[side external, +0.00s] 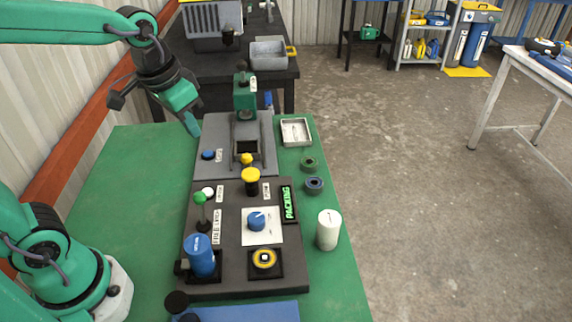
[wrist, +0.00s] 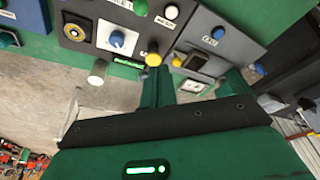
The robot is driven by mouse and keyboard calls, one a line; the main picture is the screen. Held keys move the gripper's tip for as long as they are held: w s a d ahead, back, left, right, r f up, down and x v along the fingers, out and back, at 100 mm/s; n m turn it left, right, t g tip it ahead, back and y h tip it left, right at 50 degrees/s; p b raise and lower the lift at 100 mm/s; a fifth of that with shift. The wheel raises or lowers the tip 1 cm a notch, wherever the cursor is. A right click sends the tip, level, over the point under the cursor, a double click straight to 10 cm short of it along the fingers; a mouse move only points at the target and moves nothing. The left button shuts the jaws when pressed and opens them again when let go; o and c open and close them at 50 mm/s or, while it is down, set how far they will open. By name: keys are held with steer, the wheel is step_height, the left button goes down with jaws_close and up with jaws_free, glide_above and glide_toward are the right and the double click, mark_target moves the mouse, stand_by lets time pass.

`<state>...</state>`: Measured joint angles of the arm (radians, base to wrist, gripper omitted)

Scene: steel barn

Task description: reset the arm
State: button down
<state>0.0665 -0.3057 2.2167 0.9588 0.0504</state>
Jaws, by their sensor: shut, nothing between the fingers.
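My gripper (side external: 194,127) is shut and empty. In the side view it hangs at the end of my green arm, tilted down, left of the grey press station (side external: 266,165) and above the green table (side external: 130,175). Its fingertips appear clear of the blue button (side external: 208,155). In the wrist view the two green fingers reach up from the dark gripper body, with the control panel (wrist: 90,45) beyond them. No object is held.
The dark panel carries a blue cylinder (side external: 201,256), yellow knob (side external: 251,176), blue dial (side external: 257,220) and green lever (side external: 199,198). A green press head (side external: 244,98) stands behind. A tray (side external: 296,131), two rings and a white cylinder (side external: 328,231) line the right side. The table's left is clear.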

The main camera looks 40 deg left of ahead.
steer(key=s+a+n+t, duration=0.1)
steer(key=s+a+t, duration=0.1)
steer(key=s, duration=0.6)
steer(key=shift+s+r, duration=0.25)
steer(key=shift+r, duration=0.05)
stand_by(0.3)
steer(key=w+d+f+m+g, duration=0.1)
steer(key=w+d+f+g, duration=0.1)
steer(key=w, duration=0.7)
steer(key=w+d+f+m+g, duration=0.1)
steer(key=w+d+f+g, duration=0.2)
steer(key=w, duration=0.7)
steer(key=shift+d+f+m, duration=0.3)
steer(key=shift+d+f, duration=0.25)
steer(key=shift+f, duration=0.3)
steer(key=shift+s+f, duration=0.1)
